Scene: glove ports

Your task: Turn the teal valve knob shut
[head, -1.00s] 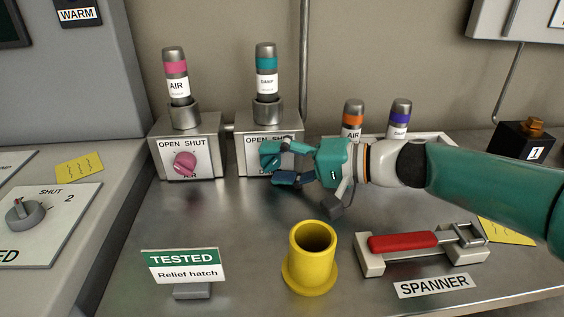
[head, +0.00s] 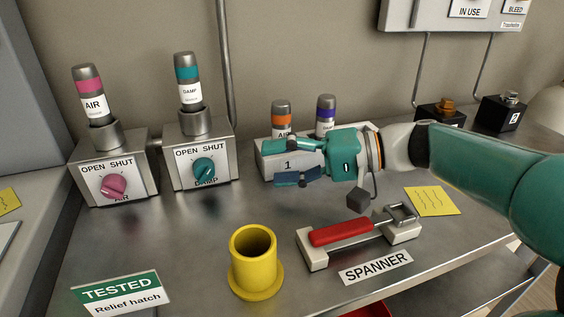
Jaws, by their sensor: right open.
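The teal valve knob (head: 204,170) is on the front of the right-hand grey valve box (head: 222,146), under the words OPEN and SHUT and above a DAMP label. Its pointer is hard to read at this size. A teal-banded DAMP canister (head: 190,90) stands upright on top of that box. My right gripper (head: 275,163) is open and empty. It is to the right of the knob, clear of it, in front of the white holder marked 1. My left gripper is not in view.
A pink knob (head: 114,186) is on the left AIR box (head: 82,165). A yellow cup (head: 252,265) stands at the front, with a red-handled spanner (head: 341,232) on a stand to its right. A TESTED sign (head: 121,294) is front left. Bare bench lies before the boxes.

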